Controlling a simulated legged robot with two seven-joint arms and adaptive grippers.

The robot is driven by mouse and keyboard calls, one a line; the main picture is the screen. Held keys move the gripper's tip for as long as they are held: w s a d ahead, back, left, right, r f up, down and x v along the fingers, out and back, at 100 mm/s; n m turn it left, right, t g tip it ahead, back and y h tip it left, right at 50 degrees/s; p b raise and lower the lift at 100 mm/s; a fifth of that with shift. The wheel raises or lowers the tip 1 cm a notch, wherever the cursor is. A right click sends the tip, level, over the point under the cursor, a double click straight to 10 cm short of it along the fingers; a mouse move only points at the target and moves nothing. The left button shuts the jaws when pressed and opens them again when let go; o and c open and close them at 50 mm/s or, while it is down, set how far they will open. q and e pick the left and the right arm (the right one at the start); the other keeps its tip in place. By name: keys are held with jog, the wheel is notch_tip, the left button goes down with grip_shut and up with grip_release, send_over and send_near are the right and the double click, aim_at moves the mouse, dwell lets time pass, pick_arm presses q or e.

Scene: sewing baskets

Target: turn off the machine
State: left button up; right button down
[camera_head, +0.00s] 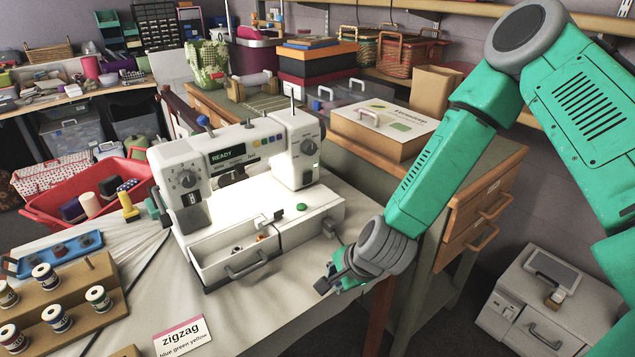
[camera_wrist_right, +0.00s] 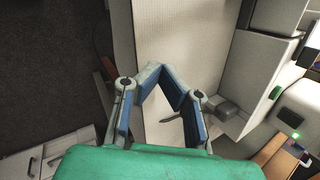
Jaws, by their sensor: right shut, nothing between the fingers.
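The white sewing machine (camera_head: 245,165) stands on the table in the head view. Its display (camera_head: 228,153) reads READY, and the area under its arm is brightly lit. A dark grey block (camera_head: 329,227) sticks out from the base's right end; a similar grey block (camera_wrist_right: 226,109) shows in the wrist view. My right gripper (camera_head: 328,282) is shut and empty, in front of the machine's right end, apart from the block. It also shows in the wrist view (camera_wrist_right: 164,75). My left gripper is out of view.
A zigzag card (camera_head: 181,337) lies at the table's front. A spool rack (camera_head: 60,300) and a red basket (camera_head: 50,207) are at the left. A cardboard box (camera_head: 385,130) stands behind my right arm. A white drawer unit (camera_head: 535,310) is at the lower right.

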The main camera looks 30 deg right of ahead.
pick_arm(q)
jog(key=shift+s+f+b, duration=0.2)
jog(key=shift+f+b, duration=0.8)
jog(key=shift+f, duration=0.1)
pick_arm(e)
jog(key=w+d+r+m+t, duration=0.4)
jog(key=w+d+r+m, duration=0.7)
jog(key=r+m, duration=0.3)
jog(key=shift+w+r+m+t, duration=0.35)
jog(key=shift+w+m, duration=0.2)
jog(key=shift+m, duration=0.35)
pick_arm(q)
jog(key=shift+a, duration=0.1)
pick_arm(e)
jog(key=shift+a, duration=0.15)
